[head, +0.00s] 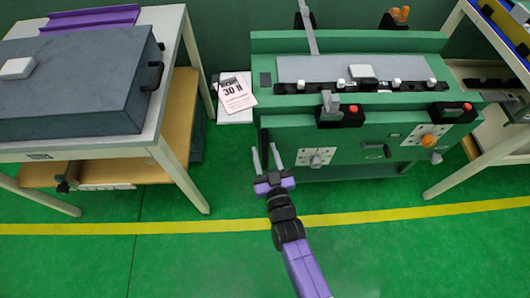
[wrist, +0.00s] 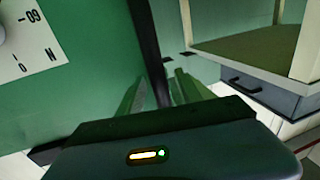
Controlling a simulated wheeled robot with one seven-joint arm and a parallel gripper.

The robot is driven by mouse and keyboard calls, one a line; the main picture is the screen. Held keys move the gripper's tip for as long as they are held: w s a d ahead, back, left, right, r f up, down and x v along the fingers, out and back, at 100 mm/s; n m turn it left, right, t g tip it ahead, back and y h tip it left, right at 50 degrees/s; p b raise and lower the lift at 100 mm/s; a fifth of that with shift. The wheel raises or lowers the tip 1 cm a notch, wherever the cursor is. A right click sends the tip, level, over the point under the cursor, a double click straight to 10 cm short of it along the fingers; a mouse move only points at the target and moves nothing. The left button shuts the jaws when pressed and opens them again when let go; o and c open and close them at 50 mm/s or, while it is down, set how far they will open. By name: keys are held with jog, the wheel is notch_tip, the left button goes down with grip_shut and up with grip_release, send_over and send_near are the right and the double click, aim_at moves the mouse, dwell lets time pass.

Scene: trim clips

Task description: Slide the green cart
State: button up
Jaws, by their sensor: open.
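The green cart (head: 350,120) stands at the centre right in the head view, with dial plates, knobs and a grey top plate. In the wrist view, a green panel of the cart (wrist: 90,75) with a white dial plate (wrist: 25,40) fills the left. A dark upright strip (wrist: 150,50) at the panel's edge shows between my two open fingers (wrist: 160,88). I cannot tell whether they touch it.
A white-framed table (head: 160,130) with a large grey case (head: 75,85) stands at the left. Another white-framed bench (head: 480,165) stands close at the right. The green floor (head: 400,260) in front is clear, crossed by a yellow line (head: 400,212).

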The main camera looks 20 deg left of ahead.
jog(key=shift+c, duration=0.2)
grip_shut()
dwell(1.1)
